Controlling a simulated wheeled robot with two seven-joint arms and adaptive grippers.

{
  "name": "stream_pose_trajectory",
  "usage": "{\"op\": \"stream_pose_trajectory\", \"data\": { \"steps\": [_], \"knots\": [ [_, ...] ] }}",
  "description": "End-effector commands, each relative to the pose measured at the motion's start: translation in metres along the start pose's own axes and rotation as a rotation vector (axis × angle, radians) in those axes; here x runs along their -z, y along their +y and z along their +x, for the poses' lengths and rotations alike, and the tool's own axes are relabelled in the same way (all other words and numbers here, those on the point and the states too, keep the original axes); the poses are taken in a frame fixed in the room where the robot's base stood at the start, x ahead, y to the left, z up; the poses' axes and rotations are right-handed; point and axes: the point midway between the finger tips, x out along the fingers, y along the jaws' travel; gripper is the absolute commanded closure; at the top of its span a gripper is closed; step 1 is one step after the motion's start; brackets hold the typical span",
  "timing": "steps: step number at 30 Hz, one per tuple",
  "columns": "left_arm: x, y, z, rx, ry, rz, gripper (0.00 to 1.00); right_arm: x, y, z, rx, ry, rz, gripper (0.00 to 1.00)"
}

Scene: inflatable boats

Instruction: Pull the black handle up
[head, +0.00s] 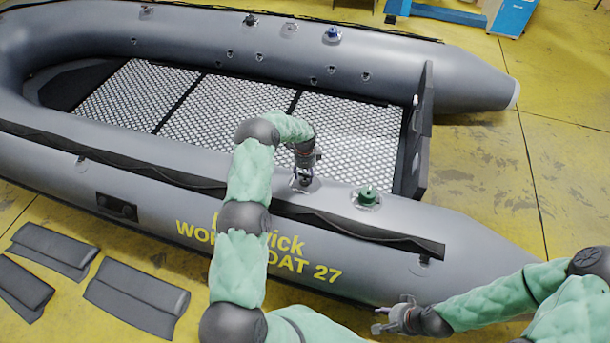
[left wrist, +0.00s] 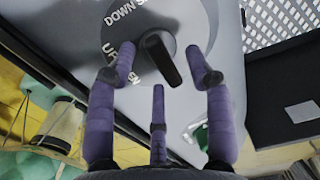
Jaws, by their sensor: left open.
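The black handle (left wrist: 160,58) shows in the left wrist view on a round grey plate with lettering, including "DOWN". The handle is a short dark lever on a round hub, slanting toward the lower right. My left gripper (left wrist: 163,75) is open, with its three fingers spread around the handle and apart from it in the picture. In the head view my left gripper (head: 305,178) hangs over the near tube of the grey boat (head: 400,215) and mostly hides the handle. My right gripper (head: 384,318) has spread fingers and is empty beside the near tube.
A green-capped valve (head: 367,195) stands on the same tube, right of my left gripper. Dark folded pads (head: 135,297) lie on the yellow floor at the lower left. A blue stand (head: 510,15) is at the far right.

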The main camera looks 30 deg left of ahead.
Motion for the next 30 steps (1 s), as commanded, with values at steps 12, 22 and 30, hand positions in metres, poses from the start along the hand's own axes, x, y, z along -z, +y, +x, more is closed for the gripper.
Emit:
{"op": "stream_pose_trajectory", "data": {
  "steps": [12, 22, 30],
  "knots": [
    [0.0, 0.0, 0.001, 0.001, 0.0, 0.0, 0.84, 0.0, 0.0, 0.0, 0.0, 0.0, 0.0, 0.6],
    [0.0, 0.0, -0.006, 0.002, 0.0, -0.001, 1.0, 0.0, -0.001, -0.004, 0.0, 0.0, 0.0, 0.6],
    [0.0, 0.003, -0.032, 0.002, 0.0, -0.002, 1.0, 0.0, -0.006, -0.018, 0.0, 0.001, 0.0, 0.6]
  ]
}}
